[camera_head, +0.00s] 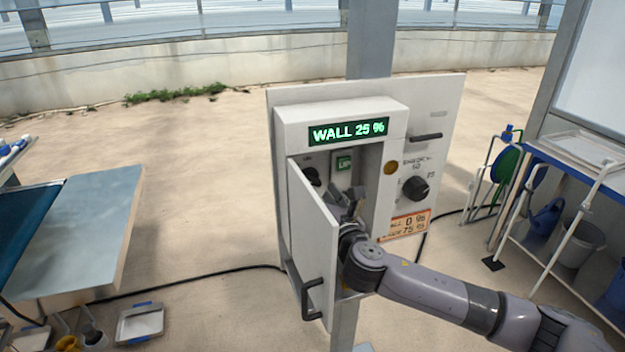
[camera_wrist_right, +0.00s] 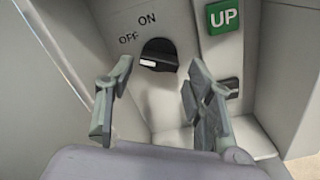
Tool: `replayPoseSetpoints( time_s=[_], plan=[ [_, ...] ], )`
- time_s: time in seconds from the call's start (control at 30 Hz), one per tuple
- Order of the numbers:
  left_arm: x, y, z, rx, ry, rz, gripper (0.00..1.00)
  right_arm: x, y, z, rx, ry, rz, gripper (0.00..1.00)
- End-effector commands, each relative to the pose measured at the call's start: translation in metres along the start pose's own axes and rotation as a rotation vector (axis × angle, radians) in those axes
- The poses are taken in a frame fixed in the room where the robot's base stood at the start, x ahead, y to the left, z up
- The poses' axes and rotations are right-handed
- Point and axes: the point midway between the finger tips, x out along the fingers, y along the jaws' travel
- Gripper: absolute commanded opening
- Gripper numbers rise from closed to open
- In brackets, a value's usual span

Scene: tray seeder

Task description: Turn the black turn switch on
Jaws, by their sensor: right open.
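The black turn switch (camera_wrist_right: 160,54) sits on the inner panel of the open white control box (camera_head: 392,116). In the wrist view, the labels OFF and ON are above it, and its white mark is at its lower left, on the OFF side. The switch also shows small and dark in the head view (camera_head: 311,176). My right gripper (camera_wrist_right: 161,66) is open inside the box, with one finger on each side below the switch. Both fingers look apart from it. In the head view my right gripper (camera_head: 346,192) partly hides the box interior. My left gripper is out of view.
The box door (camera_head: 313,235) stands open to the left of my right arm. A green UP sign (camera_wrist_right: 223,15) is right of the switch, above another dark control (camera_wrist_right: 229,87). A display (camera_head: 348,131) reads WALL 25 %. A larger black knob (camera_head: 415,188) is outside on the right.

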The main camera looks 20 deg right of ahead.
Motion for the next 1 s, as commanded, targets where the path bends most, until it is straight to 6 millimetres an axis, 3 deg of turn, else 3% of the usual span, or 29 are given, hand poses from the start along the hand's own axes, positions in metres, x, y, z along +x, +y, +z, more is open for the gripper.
replayPoseSetpoints(
  time_s=[0.1, 0.3, 0.63, 1.0],
  plan=[
    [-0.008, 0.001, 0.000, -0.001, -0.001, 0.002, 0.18, 0.019, 0.002, 0.002, 0.001, 0.000, -0.001, 0.48],
    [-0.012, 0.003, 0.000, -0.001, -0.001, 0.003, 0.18, 0.038, 0.001, 0.001, 0.002, 0.001, 0.000, 0.48],
    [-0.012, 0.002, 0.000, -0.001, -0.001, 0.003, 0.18, 0.042, 0.000, -0.001, 0.003, 0.001, 0.000, 0.48],
    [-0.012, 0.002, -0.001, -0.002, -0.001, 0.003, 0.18, 0.042, 0.000, -0.001, 0.003, 0.001, 0.000, 0.24]
  ],
)
